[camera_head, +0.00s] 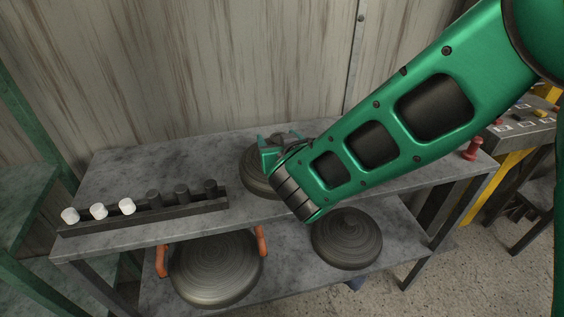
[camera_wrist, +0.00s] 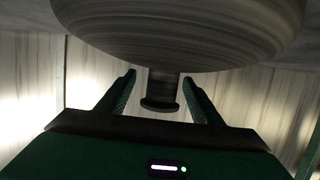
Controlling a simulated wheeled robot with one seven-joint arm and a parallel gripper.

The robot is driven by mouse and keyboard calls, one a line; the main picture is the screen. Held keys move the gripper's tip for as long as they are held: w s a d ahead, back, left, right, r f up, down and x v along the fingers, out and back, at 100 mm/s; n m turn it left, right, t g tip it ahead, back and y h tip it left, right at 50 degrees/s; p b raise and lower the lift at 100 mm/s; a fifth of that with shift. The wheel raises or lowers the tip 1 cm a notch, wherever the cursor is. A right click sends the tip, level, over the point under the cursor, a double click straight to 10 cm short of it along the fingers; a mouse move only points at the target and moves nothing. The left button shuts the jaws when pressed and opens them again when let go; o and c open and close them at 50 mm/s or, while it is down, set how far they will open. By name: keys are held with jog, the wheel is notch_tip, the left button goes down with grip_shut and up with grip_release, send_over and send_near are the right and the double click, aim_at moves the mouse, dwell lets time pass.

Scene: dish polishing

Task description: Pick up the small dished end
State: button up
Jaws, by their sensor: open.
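A grey round dished end (camera_head: 250,180) lies on the upper table top, partly hidden behind my gripper and arm. My gripper (camera_head: 281,143) is over it. In the wrist view the dished end (camera_wrist: 180,40) fills the top, with ring marks on its surface. A short dark stem with a flanged end (camera_wrist: 160,104) sticks out from it. The stem stands between the two open fingers of my gripper (camera_wrist: 159,80), with a visible gap on each side. Another dished end (camera_head: 347,238) lies on the lower shelf.
A larger disc (camera_head: 215,270) with orange handles (camera_head: 261,240) is on the lower shelf. A dark rack (camera_head: 150,217) with white (camera_head: 98,211) and dark cylinders is at the table's left. A red knob-like piece (camera_head: 473,148) stands at the right end. A wall (camera_head: 200,70) rises behind.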

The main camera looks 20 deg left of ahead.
jog(key=shift+x, duration=0.8)
jog(key=shift+c, duration=0.3)
grip_shut()
jog(key=shift+r, duration=0.15)
jog(key=shift+r, duration=0.15)
